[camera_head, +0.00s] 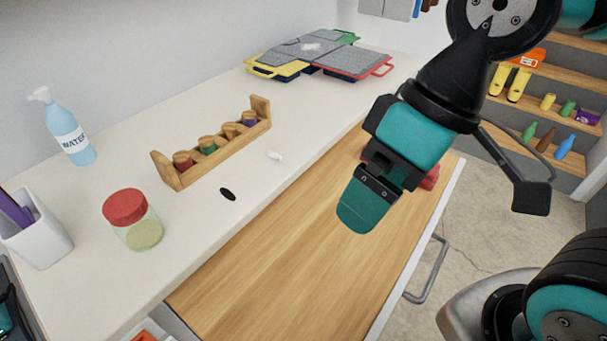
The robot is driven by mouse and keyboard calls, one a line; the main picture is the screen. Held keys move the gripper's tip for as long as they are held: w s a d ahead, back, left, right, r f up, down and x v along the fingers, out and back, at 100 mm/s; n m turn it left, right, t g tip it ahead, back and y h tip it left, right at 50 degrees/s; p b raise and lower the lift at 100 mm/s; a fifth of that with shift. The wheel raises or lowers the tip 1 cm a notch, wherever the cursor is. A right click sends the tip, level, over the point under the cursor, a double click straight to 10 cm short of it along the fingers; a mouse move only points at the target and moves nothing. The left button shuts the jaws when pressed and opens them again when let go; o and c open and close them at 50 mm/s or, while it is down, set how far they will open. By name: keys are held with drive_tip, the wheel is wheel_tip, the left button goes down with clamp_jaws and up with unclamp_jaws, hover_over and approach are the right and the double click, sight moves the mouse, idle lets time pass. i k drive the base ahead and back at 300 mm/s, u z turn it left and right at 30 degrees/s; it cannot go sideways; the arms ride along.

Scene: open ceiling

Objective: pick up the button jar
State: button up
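A clear jar with a red lid (126,207) stands upright on the white counter at the left. It holds something yellowish-green low inside, and I cannot make out buttons; it is the only jar of this kind in view. My gripper (362,208) hangs well to the right of the jar, above the wooden surface, and is not touching the jar. Its teal finger end points down. I see it from the side, so the gap between the fingers is hidden.
A black oval (228,194) and a white bit (274,155) lie on the counter. Bins (318,58) sit at the back.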

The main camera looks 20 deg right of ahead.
sight(146, 233)
drive_tip(key=z, duration=1.05)
drive_tip(key=k, duration=1.1)
drive_tip(key=u, duration=1.15)
drive_tip(key=i, duration=1)
drive_tip(key=u, duration=0.05)
